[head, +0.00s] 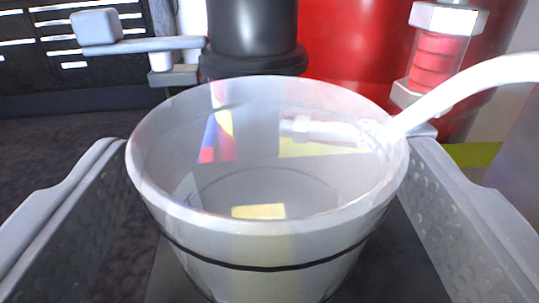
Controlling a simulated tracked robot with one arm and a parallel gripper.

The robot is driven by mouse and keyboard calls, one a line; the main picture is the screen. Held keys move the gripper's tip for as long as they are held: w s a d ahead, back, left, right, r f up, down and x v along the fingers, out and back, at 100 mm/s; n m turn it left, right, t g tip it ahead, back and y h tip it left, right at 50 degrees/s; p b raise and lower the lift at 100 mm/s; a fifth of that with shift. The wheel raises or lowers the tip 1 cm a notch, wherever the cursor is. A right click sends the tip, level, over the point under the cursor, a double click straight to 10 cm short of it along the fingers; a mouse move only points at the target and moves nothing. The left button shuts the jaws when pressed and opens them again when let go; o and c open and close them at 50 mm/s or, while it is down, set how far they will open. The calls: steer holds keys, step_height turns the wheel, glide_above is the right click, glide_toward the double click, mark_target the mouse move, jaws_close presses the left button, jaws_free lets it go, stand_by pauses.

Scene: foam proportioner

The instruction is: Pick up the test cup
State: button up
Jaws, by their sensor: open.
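The test cup (265,250) is a translucent, pale cup with a wide round rim and a dark line around its side. It stands upright in the middle of the head view, and its base is cut off by the lower edge. My gripper (268,210) is open, with one finger to the left of the cup and one to the right. The right finger's tip is close to the cup's rim; I cannot tell whether either finger touches it. The cup looks empty, with coloured patches showing through its wall.
Behind stand a red tank (350,50), a black cylinder (253,30), a lever (150,45) and a red-filled sight tube (438,60). Dark floor (60,150) lies clear at left.

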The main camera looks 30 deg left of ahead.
steer(key=shift+w+a, duration=0.3)
steer(key=shift+w, duration=0.3)
steer(key=c, duration=1.1)
steer(key=shift+o, duration=0.2)
steer(key=shift+s+r, duration=0.1)
